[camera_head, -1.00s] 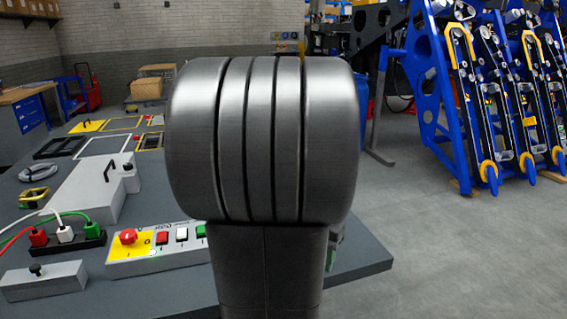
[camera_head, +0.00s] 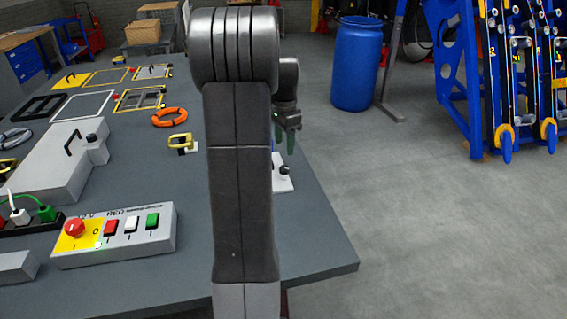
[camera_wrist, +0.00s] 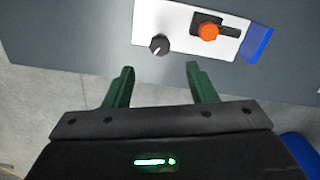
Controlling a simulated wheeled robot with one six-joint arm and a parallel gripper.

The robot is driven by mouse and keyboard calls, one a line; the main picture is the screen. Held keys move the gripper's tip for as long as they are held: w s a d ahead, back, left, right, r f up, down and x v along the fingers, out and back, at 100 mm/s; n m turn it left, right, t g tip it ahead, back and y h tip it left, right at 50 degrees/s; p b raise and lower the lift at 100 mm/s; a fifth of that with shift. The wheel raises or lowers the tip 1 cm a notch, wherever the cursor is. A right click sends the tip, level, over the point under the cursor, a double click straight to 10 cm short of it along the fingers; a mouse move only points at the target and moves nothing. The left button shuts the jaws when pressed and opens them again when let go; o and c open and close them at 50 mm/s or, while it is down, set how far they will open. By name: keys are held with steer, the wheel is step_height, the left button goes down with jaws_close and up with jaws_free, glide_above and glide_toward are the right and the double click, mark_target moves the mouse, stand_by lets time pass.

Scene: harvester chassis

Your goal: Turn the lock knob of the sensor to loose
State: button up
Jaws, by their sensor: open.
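In the wrist view a white plate (camera_wrist: 180,24) lies on the grey table, partly cut off by the top edge. It carries a round black knob (camera_wrist: 159,45) with a pale pointer mark, and an orange round part (camera_wrist: 208,31) on a black piece. I take the black knob as the lock knob. My gripper (camera_wrist: 160,68) is open and empty, its green fingers apart from the knob and pointing toward it. In the head view my gripper (camera_head: 290,138) hangs above the white plate (camera_head: 284,185), which is partly hidden by my arm.
A blue piece (camera_wrist: 258,45) adjoins the plate's right end. On the table (camera_head: 318,240) stand a control box (camera_head: 150,238) with a red button, an orange ring (camera_head: 170,117) and a yellow clamp (camera_head: 181,142). A blue barrel (camera_head: 355,65) stands beyond the table. The table's right end is bare.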

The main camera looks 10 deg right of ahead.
mark_target(284, 168)
step_height(284, 168, down, 8)
steer(key=shift+f, duration=0.25)
steer(key=c, duration=1)
